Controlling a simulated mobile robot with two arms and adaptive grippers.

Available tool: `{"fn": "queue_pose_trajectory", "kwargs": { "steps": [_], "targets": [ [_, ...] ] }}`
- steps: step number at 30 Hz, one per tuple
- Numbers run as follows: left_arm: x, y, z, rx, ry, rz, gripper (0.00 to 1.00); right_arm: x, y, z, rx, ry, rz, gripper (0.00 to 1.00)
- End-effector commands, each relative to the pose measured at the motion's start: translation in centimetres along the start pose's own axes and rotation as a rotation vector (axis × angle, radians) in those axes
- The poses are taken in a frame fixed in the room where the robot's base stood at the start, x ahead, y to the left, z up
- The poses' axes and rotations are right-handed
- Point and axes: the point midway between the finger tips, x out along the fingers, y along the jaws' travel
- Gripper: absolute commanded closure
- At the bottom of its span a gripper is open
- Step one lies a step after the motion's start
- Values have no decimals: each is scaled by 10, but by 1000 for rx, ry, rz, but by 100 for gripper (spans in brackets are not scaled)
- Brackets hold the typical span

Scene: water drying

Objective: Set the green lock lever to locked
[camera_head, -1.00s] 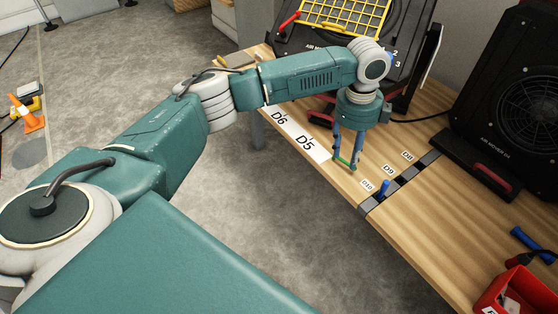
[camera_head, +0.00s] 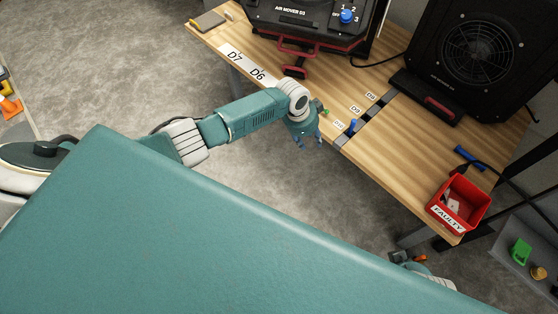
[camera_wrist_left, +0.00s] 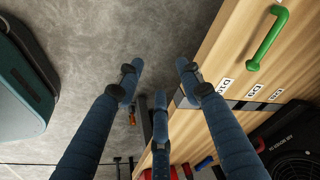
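The green lever (camera_head: 325,112) shows as a small bit at the bench's front edge, just beyond my left gripper. In the left wrist view it is a green bar handle (camera_wrist_left: 268,38) on the wood at the upper right. My left gripper (camera_head: 308,143) points down beside the bench edge, apart from the lever. In the left wrist view its fingers (camera_wrist_left: 160,85) are spread, with nothing between them and floor behind. Part of my right arm's end (camera_head: 415,266) shows at the lower right, mostly hidden. I cannot tell the lever's lock setting.
The wooden bench (camera_head: 400,150) holds two black air movers, one with a blue knob (camera_head: 347,17). A blue peg (camera_head: 352,127) stands near the dark strip labelled D8 to D10. A red FAULTY bin (camera_head: 459,203) sits at the bench's right end.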

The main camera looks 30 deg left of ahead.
Motion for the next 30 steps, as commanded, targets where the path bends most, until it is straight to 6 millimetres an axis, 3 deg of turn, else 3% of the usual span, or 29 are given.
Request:
{"fn": "queue_pose_trajectory", "kwargs": {
  "steps": [1,6,15,22,30],
  "targets": [
    [-2,7,6,-36,-2,0,63,-15,0,-4,0,0,0,60],
    [11,28,32,-153,-8,-19,63,-38,1,-10,0,0,0,60],
    [25,65,77,-304,-26,-44,63,-70,2,-19,0,0,0,60],
    [30,90,103,-379,-40,-56,63,-85,2,-23,0,0,0,60],
    [33,103,118,-416,-48,-64,63,-91,3,-24,0,0,0,60]
  ]
}}
